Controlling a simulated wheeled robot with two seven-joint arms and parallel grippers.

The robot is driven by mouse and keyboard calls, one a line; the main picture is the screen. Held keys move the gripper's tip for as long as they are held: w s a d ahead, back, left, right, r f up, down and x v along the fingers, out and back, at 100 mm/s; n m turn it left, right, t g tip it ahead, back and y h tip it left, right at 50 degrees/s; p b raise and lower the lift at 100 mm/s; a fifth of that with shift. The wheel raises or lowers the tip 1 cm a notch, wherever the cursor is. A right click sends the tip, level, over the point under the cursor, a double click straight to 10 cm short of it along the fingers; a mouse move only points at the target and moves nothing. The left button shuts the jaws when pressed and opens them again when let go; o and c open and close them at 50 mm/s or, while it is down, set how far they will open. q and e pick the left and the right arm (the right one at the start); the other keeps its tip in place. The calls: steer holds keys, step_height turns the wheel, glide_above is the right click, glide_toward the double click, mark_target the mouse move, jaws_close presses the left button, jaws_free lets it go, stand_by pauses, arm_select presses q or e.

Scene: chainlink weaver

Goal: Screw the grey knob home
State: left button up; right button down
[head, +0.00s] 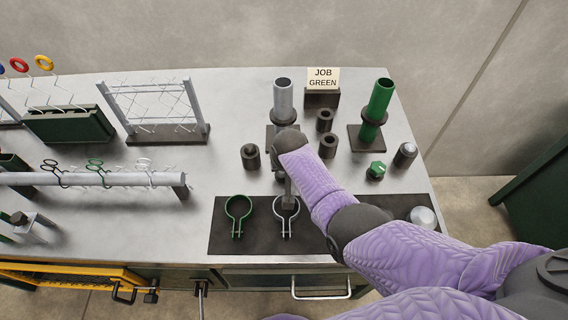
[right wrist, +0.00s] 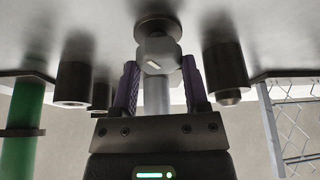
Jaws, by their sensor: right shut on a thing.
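The grey knob (right wrist: 155,50) shows in the right wrist view, faceted, with a white mark, on a round dark base (right wrist: 158,27). My right gripper (right wrist: 158,70) has its two purple fingers on either side of the knob and is shut on it. How far the knob is screwed in cannot be told. In the head view my right forearm and wrist cover the knob and the gripper. A green knob (head: 376,170) stands farther right on the bench, with a pale mark on top. My left gripper is not in view.
A grey post (head: 283,98) and a green post (head: 379,100) stand at the back, with a JOB GREEN sign (head: 323,78) between. Several dark cylinders (head: 250,156) stand close by. A green clamp (head: 238,212) and a grey clamp (head: 286,212) lie on a dark mat (head: 222,243). Racks fill the left.

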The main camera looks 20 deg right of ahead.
steer(key=shift+c, duration=0.5)
jaws_free()
steer(key=p+v, duration=0.6)
steer(key=v, duration=0.3)
steer(key=shift+s+r+p, duration=0.2)
steer(key=shift+r+p, duration=0.15)
steer(key=shift+r, duration=0.05)
steer(key=shift+s, duration=0.1)
